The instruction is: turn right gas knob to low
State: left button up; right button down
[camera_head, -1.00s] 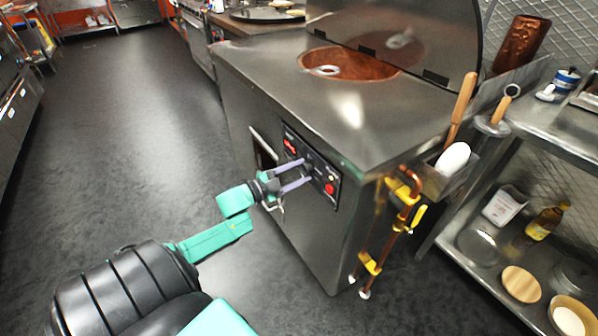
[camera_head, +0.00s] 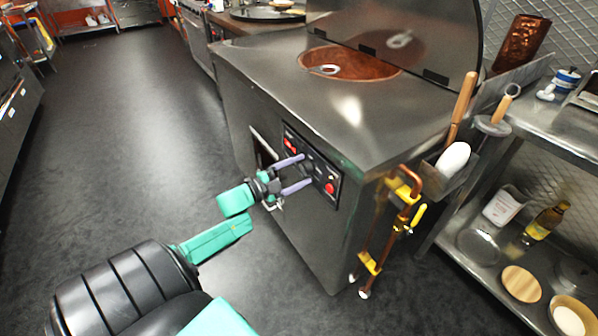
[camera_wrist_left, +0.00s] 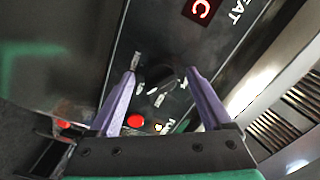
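The black control panel (camera_head: 318,172) is on the front of the steel tandoor. A dark round knob (camera_wrist_left: 166,78) with small white marks around it shows in the left wrist view; its setting is too small to tell. My left gripper (camera_head: 308,170) is at the panel, with its two purple fingers spread. In the left wrist view, the fingers (camera_wrist_left: 161,74) stand on either side of the knob with gaps visible. Whether the tips touch the panel is unclear. My right gripper is not in view.
A red button (camera_head: 329,188) and a lit red display (camera_head: 291,145) flank the knob area. Copper pipe (camera_head: 387,232) with yellow fittings runs along the tandoor's right side. A steel shelf (camera_head: 480,262) with bottles and plates is at right. Floor at left is clear.

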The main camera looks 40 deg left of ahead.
pick_arm(q)
jog(key=p+v, duration=0.1)
jog(key=v, duration=1.3)
jog(key=shift+s, duration=0.3)
jog(key=s+f+n+g+y+p, duration=0.3)
jog(key=s+f+n+g, duration=0.15)
jog(key=f, duration=0.75)
jog(key=s+f+n+g+y+p, duration=0.2)
jog(key=s+f+n+g+y, duration=0.3)
jog(key=f, duration=0.7)
jog(key=s+d+f+n+g+h+p, duration=0.1)
jog(key=s+d+f+g, duration=0.2)
jog(key=s+d+f, duration=0.2)
jog(key=s+d+f+n+g+h+p, duration=0.1)
jog(key=s+d+f+n+g+p, duration=0.1)
jog(key=s+d+f, duration=0.4)
jog(key=s+d+g, duration=0.1)
jog(key=s+d, duration=0.4)
jog(key=d, duration=0.1)
jog(key=shift+s+d+f+g+h+p, duration=0.2)
jog(key=shift+d+g+h+p, duration=0.1)
jog(key=shift+g+h, duration=0.1)
jog(key=shift+n, duration=0.25)
